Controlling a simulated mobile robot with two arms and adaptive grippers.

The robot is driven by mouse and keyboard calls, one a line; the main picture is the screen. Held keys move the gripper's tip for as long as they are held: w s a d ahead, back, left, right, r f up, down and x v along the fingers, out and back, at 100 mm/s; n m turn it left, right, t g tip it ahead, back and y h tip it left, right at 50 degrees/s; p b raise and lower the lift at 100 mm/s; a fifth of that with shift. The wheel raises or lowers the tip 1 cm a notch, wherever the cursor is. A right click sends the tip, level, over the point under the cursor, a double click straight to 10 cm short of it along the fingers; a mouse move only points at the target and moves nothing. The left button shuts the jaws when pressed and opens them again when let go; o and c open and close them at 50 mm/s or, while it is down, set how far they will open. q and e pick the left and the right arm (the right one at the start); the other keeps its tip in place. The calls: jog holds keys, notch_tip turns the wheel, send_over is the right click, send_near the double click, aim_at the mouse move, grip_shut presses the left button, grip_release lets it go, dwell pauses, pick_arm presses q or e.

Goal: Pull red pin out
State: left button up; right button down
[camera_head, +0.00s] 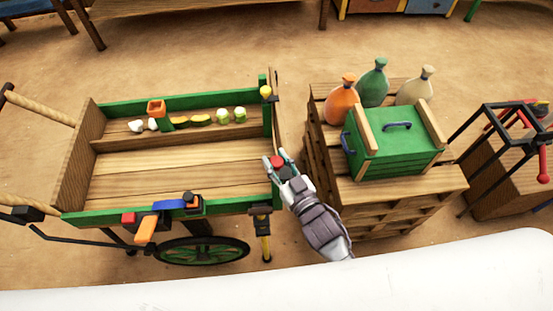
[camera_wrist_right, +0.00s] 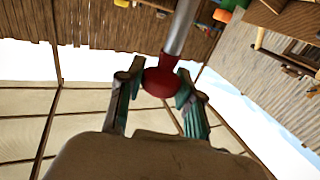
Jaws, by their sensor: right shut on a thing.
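The red pin (camera_head: 277,162) shows as a red knob at the right end of the green-edged wooden cart (camera_head: 180,176). My right gripper (camera_head: 279,163) is shut on this knob, with its arm coming from below right. In the right wrist view the round red knob (camera_wrist_right: 160,83) sits between the two fingers of my right gripper (camera_wrist_right: 158,88). A grey metal shaft runs up from the knob and out of the frame. Its far end is hidden, so I cannot tell whether it sits in a hole. My left gripper is not in view.
A slatted wooden stand (camera_head: 385,212) right of my right gripper bears a green crate (camera_head: 395,145) and several tied sacks. Vegetables and an orange box (camera_head: 156,108) lie along the cart's back shelf. A black frame with a red handle (camera_head: 543,165) stands far right.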

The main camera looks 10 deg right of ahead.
jog(key=shift+w+r, duration=0.1)
jog(key=shift+r, duration=0.25)
jog(key=c, duration=1.1)
grip_release()
jog(key=o, duration=0.3)
jog(key=shift+f, duration=0.1)
jog(key=shift+o, duration=0.2)
jog(key=shift+s+d+f, duration=0.1)
jog(key=shift+s+d, duration=0.05)
jog(key=shift+s, duration=0.25)
jog(key=v, duration=1.1)
jog(key=shift+d, duration=0.15)
jog(key=shift+s, duration=0.1)
